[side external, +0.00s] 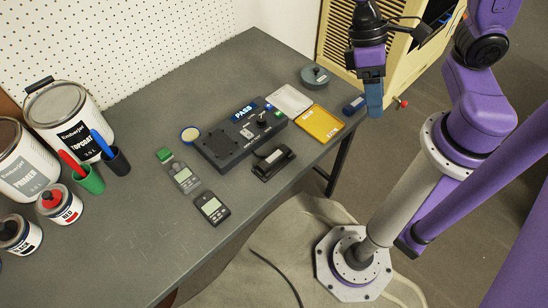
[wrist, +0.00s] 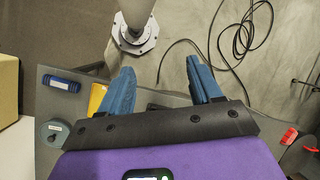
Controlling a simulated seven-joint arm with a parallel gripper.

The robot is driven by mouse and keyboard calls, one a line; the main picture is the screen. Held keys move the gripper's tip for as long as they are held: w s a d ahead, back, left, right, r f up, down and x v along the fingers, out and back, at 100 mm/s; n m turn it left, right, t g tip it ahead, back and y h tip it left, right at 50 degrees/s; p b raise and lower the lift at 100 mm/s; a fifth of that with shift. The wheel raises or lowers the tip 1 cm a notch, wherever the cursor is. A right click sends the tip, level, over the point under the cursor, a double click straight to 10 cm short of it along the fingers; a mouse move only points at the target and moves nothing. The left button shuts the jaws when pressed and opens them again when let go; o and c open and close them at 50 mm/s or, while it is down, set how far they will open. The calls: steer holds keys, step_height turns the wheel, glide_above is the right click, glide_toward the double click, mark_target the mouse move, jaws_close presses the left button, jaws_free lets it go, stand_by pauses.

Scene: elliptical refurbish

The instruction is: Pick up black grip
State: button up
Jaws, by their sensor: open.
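The black grip (side external: 272,164) lies on the grey table near its front edge, just in front of the black test device with the PASS display (side external: 242,135). My gripper (side external: 374,112) is raised beyond the table's right end, to the right of and apart from the grip. In the wrist view its two blue fingers stand wide apart with nothing held between them (wrist: 160,72). I cannot make out the grip clearly in the wrist view, where the gripper body covers much of the table.
A yellow tray (side external: 320,124), a light grey tray (side external: 289,99), a round grey tin (side external: 315,77) and a blue item (side external: 354,105) lie at the table's right end. Two handheld meters (side external: 184,177) (side external: 212,208) lie left of the grip. Paint cans (side external: 68,118) stand far left.

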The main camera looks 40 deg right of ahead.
steer(key=w+a+f+m+g+y, duration=0.1)
steer(key=w+f+m+g+y, duration=0.1)
steer(key=w+f+m+y, duration=0.75)
steer(key=m+t+y, duration=0.4)
steer(key=m+t, duration=0.3)
steer(key=m, duration=0.8)
glide_toward(275, 156)
steer(key=shift+n+h, duration=0.25)
steer(key=shift+h, duration=0.1)
steer(key=x, duration=0.4)
steer(key=shift+s+a+r, duration=0.15)
steer(key=shift+s+a, duration=0.1)
steer(key=shift+a, duration=0.05)
steer(key=shift+w+x, duration=0.15)
steer(key=shift+x, duration=1.3)
steer(key=shift+w+x, duration=0.15)
steer(key=shift+x, duration=1.3)
steer(key=c, duration=1.1)
steer(key=shift+r, duration=0.1)
